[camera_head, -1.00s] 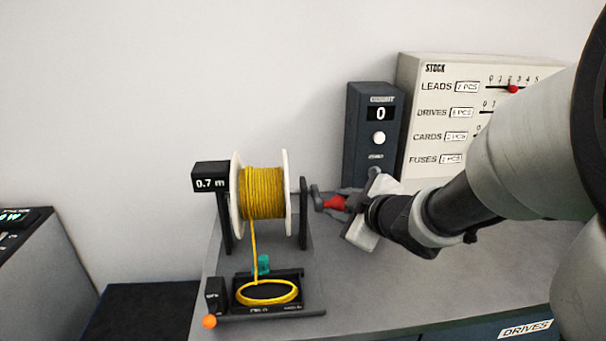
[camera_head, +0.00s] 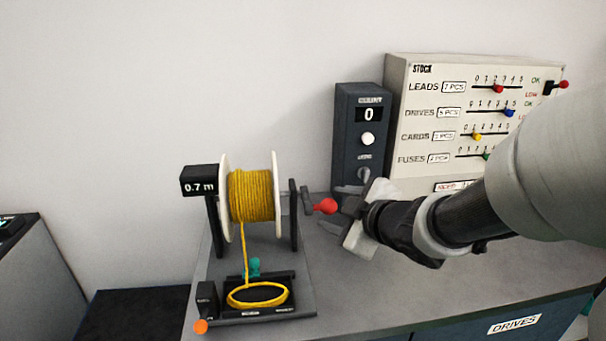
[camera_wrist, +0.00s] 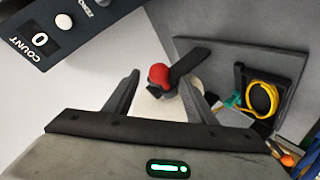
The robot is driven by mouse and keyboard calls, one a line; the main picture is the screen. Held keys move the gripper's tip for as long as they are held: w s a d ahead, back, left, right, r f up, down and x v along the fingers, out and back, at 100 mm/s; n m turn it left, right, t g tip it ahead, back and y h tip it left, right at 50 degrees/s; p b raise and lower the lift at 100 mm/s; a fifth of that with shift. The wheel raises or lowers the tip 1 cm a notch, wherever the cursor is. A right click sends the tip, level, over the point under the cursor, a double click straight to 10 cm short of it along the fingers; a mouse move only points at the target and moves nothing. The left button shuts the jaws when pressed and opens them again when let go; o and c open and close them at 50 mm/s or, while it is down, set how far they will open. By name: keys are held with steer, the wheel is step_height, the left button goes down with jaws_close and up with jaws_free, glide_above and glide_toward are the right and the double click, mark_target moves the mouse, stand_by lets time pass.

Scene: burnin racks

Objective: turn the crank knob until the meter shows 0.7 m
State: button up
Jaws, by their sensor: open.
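The meter (camera_head: 200,181) on top of the reel stand reads 0.7 m. A white-flanged spool (camera_head: 255,196) wound with yellow lead stands on the stand, and its lead runs down to a yellow coil (camera_head: 258,294). The red crank knob (camera_head: 326,206) sits on a dark crank arm (camera_head: 307,201) at the spool's right side. My gripper (camera_head: 345,210) is open, just right of the knob and apart from it. In the wrist view the red knob (camera_wrist: 159,75) shows beyond and between the open fingertips (camera_wrist: 160,85), with the crank arm (camera_wrist: 187,64) slanting up right.
A dark counter box (camera_head: 362,140) reading 0 stands behind my gripper. A cream stock panel (camera_head: 440,68) with coloured sliders stands behind it to the right. A teal piece (camera_head: 253,268) and an orange knob (camera_head: 201,327) are on the stand's front. The bench front right is clear.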

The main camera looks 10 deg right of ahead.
steer(key=b+v, duration=0.3)
steer(key=v, duration=1.1)
steer(key=w+d+r+m+t+h, duration=0.2)
steer(key=d+r+m+h, duration=0.4)
steer(key=d+m+h, duration=0.25)
steer(key=s+a+f+m+g+y, duration=0.45)
steer(key=s+a+f+g, duration=0.55)
steer(key=a+f, duration=0.35)
step_height(320, 180, up, 17)
steer(key=t+p, duration=0.1)
steer(key=p, duration=1.5)
steer(key=shift+s+d+r+p, duration=0.2)
steer(key=shift+s+d+p, duration=0.1)
steer(key=shift+s, duration=0.2)
steer(key=shift+a, duration=0.1)
